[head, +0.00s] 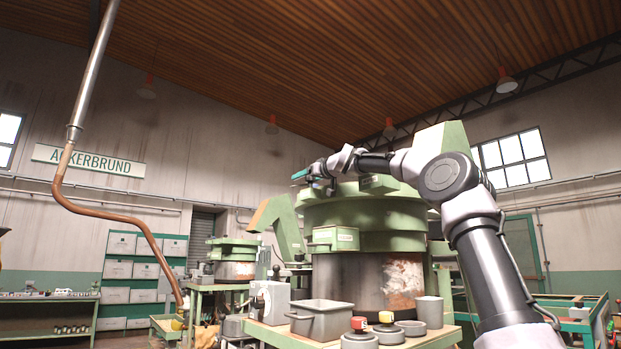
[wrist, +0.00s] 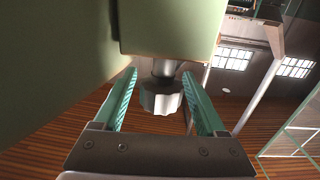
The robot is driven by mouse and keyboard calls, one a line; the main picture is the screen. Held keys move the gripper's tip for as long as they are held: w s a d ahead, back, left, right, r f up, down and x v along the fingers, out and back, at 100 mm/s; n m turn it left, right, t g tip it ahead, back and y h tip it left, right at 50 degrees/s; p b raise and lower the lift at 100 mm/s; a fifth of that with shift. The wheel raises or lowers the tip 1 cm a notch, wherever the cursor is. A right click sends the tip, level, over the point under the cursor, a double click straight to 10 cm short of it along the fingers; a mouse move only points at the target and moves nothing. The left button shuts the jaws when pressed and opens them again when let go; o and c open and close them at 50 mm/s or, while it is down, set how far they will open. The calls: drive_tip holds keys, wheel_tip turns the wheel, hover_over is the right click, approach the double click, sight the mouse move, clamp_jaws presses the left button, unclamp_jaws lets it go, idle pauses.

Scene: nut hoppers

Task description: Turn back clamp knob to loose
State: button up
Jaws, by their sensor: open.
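A pale grey lobed knob (wrist: 160,98) on a short metal shaft shows in the wrist view, below a pale green block (wrist: 168,28) in the picture. My gripper (wrist: 160,76) has its two teal fingers on either side of the knob. Gaps show between the knob and both fingers, so it is not gripped. In the head view my gripper (head: 301,174) is at the upper left rim of the large green hopper (head: 360,212). The knob cannot be made out there. Its turned position cannot be told.
A bench (head: 300,334) in front of the hopper holds a grey bin (head: 320,322), a grey cup (head: 430,312) and round pieces with red and yellow tops. A green chute (head: 283,226) stands left of the hopper. A smaller hopper (head: 233,258) is farther back.

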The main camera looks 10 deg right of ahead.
drive_tip(key=v, duration=1)
drive_tip(key=shift+s+d, duration=0.15)
drive_tip(key=shift+s, duration=0.15)
